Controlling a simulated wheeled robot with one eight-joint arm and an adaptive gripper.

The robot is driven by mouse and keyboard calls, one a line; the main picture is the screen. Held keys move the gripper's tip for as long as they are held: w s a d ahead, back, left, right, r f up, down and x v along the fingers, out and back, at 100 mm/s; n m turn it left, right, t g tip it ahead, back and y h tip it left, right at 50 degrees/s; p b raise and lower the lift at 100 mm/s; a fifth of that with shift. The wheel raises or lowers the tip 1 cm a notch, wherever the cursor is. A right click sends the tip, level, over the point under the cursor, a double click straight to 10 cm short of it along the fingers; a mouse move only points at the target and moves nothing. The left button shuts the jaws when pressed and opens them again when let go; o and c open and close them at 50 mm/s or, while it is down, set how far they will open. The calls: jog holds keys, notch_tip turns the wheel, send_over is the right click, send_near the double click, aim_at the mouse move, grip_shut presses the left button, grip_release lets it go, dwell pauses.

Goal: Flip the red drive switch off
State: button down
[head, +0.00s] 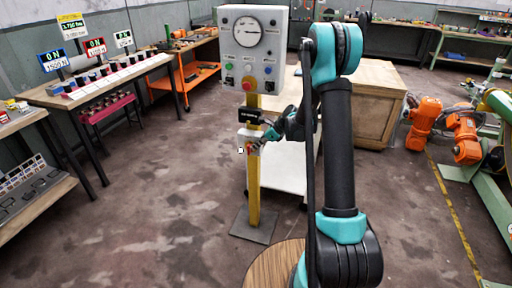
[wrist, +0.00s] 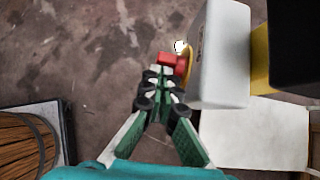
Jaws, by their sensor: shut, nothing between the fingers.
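The red drive switch (wrist: 170,59) sticks out from the face of a small white box (wrist: 222,55), with a yellow part beside it. In the head view the white switch box (head: 247,136) is mounted on a yellow post (head: 254,192), and the red switch (head: 249,148) is small and partly covered by my gripper. My gripper (wrist: 158,76) is shut and empty, its fingertips right at the red switch. I cannot tell whether they touch it. My gripper also shows in the head view (head: 262,138), reaching the box from the right.
A panel (head: 252,50) with a gauge and several buttons sits above the switch box on the same post. A black label (head: 250,116) lies between them. A white surface (head: 283,172) and a wooden crate (head: 370,105) stand behind.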

jog(key=shift+a+r+h, duration=0.25)
jog(key=shift+a+h, duration=0.05)
jog(key=shift+h, duration=0.4)
jog(key=shift+w+a+r+g+h, duration=0.15)
jog(key=shift+w+a, duration=0.05)
jog(key=shift+a, duration=0.3)
jog(key=shift+w+a+r+g+h, duration=0.15)
jog(key=shift+w+a, duration=0.1)
jog(key=shift+a, duration=0.25)
jog(key=shift+w+a+r+g+h, duration=0.1)
jog(key=shift+w+a+r, duration=0.1)
jog(key=shift+a, duration=0.3)
jog(key=shift+w+a+f, duration=0.15)
jog(key=shift+a, duration=0.3)
jog(key=shift+w+a+f, duration=0.15)
jog(key=shift+a, duration=0.25)
jog(key=shift+w+a+f, duration=0.1)
jog(key=shift+a, duration=0.1)
jog(key=shift+r, duration=0.75)
